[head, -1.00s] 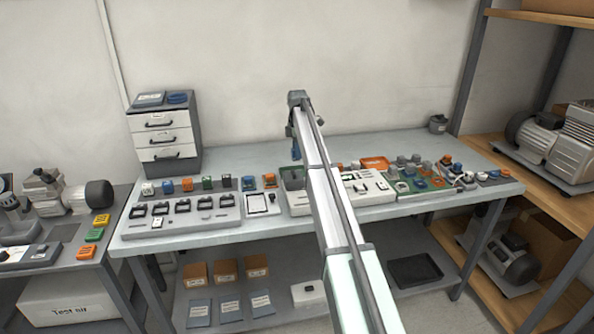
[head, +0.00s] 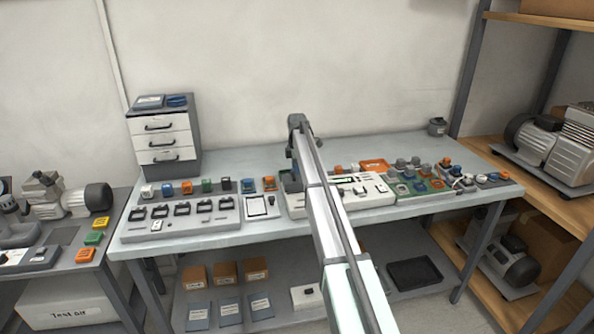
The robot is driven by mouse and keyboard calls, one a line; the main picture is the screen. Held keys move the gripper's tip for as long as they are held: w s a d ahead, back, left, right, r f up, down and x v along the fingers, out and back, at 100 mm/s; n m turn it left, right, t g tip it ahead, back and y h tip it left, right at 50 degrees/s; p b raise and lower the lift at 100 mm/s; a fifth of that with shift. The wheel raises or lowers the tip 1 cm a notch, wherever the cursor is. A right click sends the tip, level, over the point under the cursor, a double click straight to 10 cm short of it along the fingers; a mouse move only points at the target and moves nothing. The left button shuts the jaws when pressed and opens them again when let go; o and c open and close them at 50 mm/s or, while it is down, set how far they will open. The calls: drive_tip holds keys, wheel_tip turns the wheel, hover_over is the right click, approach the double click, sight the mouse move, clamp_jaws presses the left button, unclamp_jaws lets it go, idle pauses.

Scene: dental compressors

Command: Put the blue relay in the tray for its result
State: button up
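My gripper (head: 294,168) points down at the middle of the bench, over a green-grey tray (head: 291,186) at the left end of the white test unit. My own arm hides much of that tray. A small blue piece, apparently the blue relay (head: 295,174), is at the fingertips; the fingers are too small to see clearly. I cannot tell whether it touches the tray. An orange tray (head: 374,165) lies at the back, right of my arm.
A green board (head: 420,187) with several parts is on the right. A drawer unit (head: 162,137) stands back left.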

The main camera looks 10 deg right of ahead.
drive_tip(key=o, duration=1.1)
drive_tip(key=shift+f, duration=0.1)
wheel_tip(320, 180, up, 12)
drive_tip(key=shift+r, duration=0.2)
